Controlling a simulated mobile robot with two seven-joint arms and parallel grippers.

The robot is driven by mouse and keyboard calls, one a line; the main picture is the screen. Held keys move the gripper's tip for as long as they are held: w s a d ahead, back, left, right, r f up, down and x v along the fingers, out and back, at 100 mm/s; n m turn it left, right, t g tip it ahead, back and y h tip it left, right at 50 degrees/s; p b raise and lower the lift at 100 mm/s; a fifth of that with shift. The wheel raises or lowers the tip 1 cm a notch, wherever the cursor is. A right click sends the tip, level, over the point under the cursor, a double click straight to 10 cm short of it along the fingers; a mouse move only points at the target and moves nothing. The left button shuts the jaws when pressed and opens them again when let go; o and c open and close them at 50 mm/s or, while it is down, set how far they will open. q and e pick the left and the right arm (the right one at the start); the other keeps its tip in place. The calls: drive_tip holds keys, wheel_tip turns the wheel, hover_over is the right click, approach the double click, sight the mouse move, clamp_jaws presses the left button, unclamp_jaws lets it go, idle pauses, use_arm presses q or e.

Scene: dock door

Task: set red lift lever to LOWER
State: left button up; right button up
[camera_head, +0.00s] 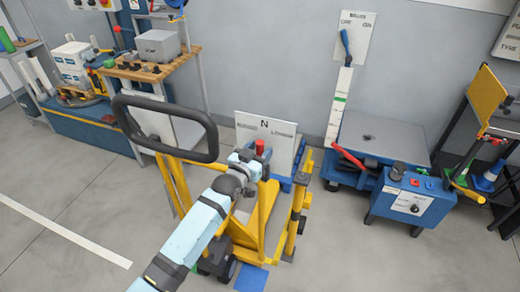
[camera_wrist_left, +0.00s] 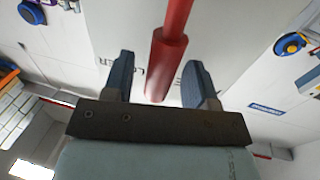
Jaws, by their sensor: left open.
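The red lever (camera_head: 260,147) stands about upright in front of a white sign (camera_head: 285,155) with a large N and a small word on each side, too blurred to read surely. It belongs to, or stands at, the yellow lift truck (camera_head: 262,215). My left gripper (camera_head: 254,160) is at the lever. In the left wrist view the red lever (camera_wrist_left: 168,60) passes between the open fingers of my left gripper (camera_wrist_left: 158,75), with a gap on each side. Part of the lever is hidden by the gripper in the head view. My right gripper is out of view.
A black loop handle (camera_head: 165,128) rises left of my arm. A blue cart (camera_head: 408,202) with a dial and another red handle (camera_head: 348,157) stand at the right. A workbench (camera_head: 150,70) is at the back left. The floor at lower left is clear.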

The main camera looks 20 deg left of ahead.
use_arm(q)
drive_tip(key=shift+w+d, duration=0.1)
drive_tip(key=shift+w, duration=0.25)
